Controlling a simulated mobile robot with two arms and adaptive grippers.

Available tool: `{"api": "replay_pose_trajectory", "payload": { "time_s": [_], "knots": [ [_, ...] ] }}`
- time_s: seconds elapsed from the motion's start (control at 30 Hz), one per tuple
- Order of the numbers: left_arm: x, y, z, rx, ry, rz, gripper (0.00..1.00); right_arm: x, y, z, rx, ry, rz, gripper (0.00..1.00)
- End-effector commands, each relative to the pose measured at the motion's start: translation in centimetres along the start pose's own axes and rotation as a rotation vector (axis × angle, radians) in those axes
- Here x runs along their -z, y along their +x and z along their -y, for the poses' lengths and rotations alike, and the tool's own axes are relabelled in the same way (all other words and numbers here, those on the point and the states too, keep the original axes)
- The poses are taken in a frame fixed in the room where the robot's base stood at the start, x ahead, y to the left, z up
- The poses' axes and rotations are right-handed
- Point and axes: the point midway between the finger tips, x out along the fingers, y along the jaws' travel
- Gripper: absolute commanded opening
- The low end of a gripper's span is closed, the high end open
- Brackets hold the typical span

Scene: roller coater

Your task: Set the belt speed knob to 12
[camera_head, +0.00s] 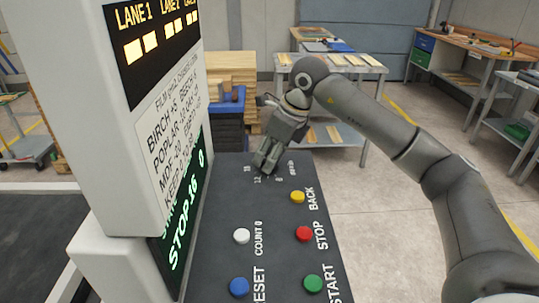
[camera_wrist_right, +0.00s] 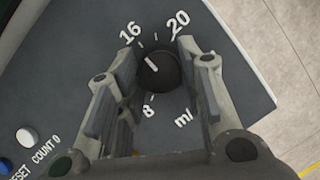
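The belt speed knob (camera_wrist_right: 160,72) is a round black dial with a short white line on its face. In the right wrist view, the marks 16, 20 and 8 show around it; the 12 is covered there by a finger. The head view shows the 12 mark (camera_head: 257,180) on the panel, while the knob is hidden by my right gripper (camera_head: 266,162). My right gripper (camera_wrist_right: 160,60) points down at the panel, one finger on each side of the knob. My left gripper is out of view.
The dark control panel (camera_head: 215,215) carries yellow, red, green, white and blue buttons in front of the gripper. A tall display housing (camera_head: 90,120) stands close on the left, its lower screen reading STOP and 16.

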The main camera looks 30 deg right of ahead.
Motion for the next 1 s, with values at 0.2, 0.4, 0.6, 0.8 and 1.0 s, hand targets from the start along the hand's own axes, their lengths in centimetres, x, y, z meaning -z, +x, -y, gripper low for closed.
{"api": "replay_pose_trajectory", "payload": {
  "time_s": [0.2, 0.4, 0.6, 0.8, 1.0],
  "knots": [
    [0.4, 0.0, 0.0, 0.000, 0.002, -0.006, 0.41, 0.0, 0.0, 0.0, -0.002, -0.004, 0.000, 0.11],
    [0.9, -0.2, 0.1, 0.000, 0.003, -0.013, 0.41, 0.0, -0.1, 0.1, -0.022, -0.047, 0.000, 0.11],
    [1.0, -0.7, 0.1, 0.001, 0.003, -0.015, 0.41, -0.1, -0.1, 0.2, -0.068, -0.160, 0.000, 0.11],
    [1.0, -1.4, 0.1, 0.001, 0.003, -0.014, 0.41, -0.2, -0.2, 0.2, -0.138, -0.325, 0.001, 0.11],
    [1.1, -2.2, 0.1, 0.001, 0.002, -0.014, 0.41, -0.3, -0.2, 0.3, -0.209, -0.500, 0.002, 0.11]
  ]
}}
